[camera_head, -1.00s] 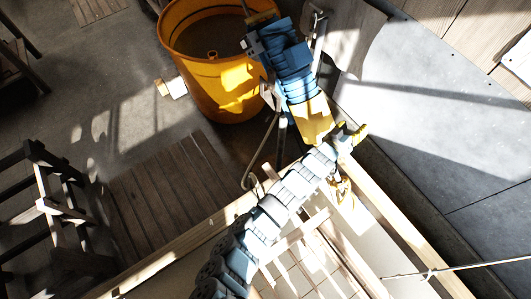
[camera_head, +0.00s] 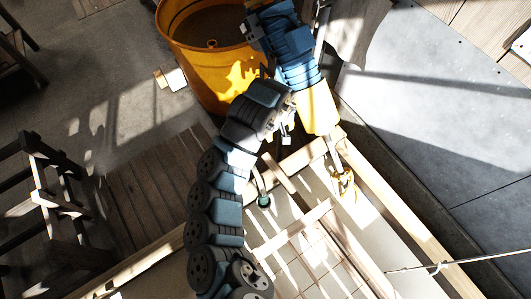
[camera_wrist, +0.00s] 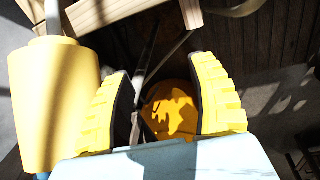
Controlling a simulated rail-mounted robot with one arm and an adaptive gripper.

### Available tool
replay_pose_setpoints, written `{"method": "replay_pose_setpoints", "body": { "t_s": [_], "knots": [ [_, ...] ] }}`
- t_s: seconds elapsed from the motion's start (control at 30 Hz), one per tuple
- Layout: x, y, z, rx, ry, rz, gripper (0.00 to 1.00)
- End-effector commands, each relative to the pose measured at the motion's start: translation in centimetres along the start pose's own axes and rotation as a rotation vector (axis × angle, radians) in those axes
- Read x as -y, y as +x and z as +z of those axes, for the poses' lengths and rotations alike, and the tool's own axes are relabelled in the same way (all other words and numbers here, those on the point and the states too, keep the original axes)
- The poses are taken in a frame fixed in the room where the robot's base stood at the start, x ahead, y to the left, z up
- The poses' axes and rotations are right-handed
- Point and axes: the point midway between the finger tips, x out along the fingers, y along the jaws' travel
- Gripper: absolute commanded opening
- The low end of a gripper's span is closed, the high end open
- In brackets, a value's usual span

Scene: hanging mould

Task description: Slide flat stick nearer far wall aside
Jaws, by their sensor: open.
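My gripper (camera_wrist: 160,72) shows in the wrist view as two yellow ribbed fingers with dark inner pads, spread wide with nothing held between them. The orange bucket lies in the background between them. In the head view my arm hides the fingers. Pale flat sticks lie at the wooden frame in the head view: one slanting stick (camera_head: 287,180) near its upper end, and one cross stick (camera_head: 292,234) lower down. I cannot tell for sure which is the one nearer the far wall. Wooden pieces (camera_wrist: 105,12) cross the top of the wrist view.
The orange bucket (camera_head: 238,88) stands beyond the frame; it also shows in the wrist view (camera_wrist: 172,115). A brass-coloured hook (camera_head: 347,184) hangs by the frame's right rail (camera_head: 400,222). A small green piece (camera_head: 264,200) sits inside the frame. A thin rod (camera_head: 470,262) reaches in from the right.

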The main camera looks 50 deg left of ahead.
Motion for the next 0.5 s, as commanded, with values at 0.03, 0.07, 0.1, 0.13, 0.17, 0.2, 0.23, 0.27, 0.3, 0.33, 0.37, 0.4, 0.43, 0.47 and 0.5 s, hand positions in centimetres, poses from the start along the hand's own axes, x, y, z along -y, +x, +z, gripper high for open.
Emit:
{"method": "replay_pose_setpoints", "body": {
  "t_s": [0.03, 0.07, 0.1, 0.13, 0.17, 0.2, 0.23, 0.27, 0.3, 0.33, 0.37, 0.4, 0.43, 0.47, 0.5],
  "knots": [
    [1.0, -0.4, 0.0, 0.018, -0.02, -0.033, 0.59],
    [1.4, -0.7, 0.1, 0.028, -0.032, -0.049, 0.59],
    [2.0, -1.0, 0.3, 0.042, -0.044, -0.071, 0.59],
    [2.4, -1.2, 0.3, 0.05, -0.052, -0.086, 0.59],
    [2.7, -1.4, 0.4, 0.056, -0.059, -0.096, 0.59],
    [3.0, -1.6, 0.4, 0.062, -0.066, -0.107, 0.59],
    [3.2, -1.7, 0.5, 0.065, -0.07, -0.113, 0.59],
    [3.4, -1.8, 0.5, 0.068, -0.073, -0.118, 0.59],
    [3.5, -1.7, 0.6, 0.071, -0.075, -0.123, 0.59],
    [3.6, -1.6, 0.6, 0.072, -0.076, -0.125, 0.59],
    [3.6, -1.4, 0.6, 0.073, -0.076, -0.126, 0.59],
    [3.6, -1.2, 0.7, 0.074, -0.075, -0.125, 0.59],
    [3.7, -0.9, 0.7, 0.074, -0.075, -0.125, 0.59],
    [3.7, -0.6, 0.7, 0.074, -0.074, -0.124, 0.59],
    [3.8, -0.2, 0.7, 0.073, -0.074, -0.125, 0.59]
  ]
}}
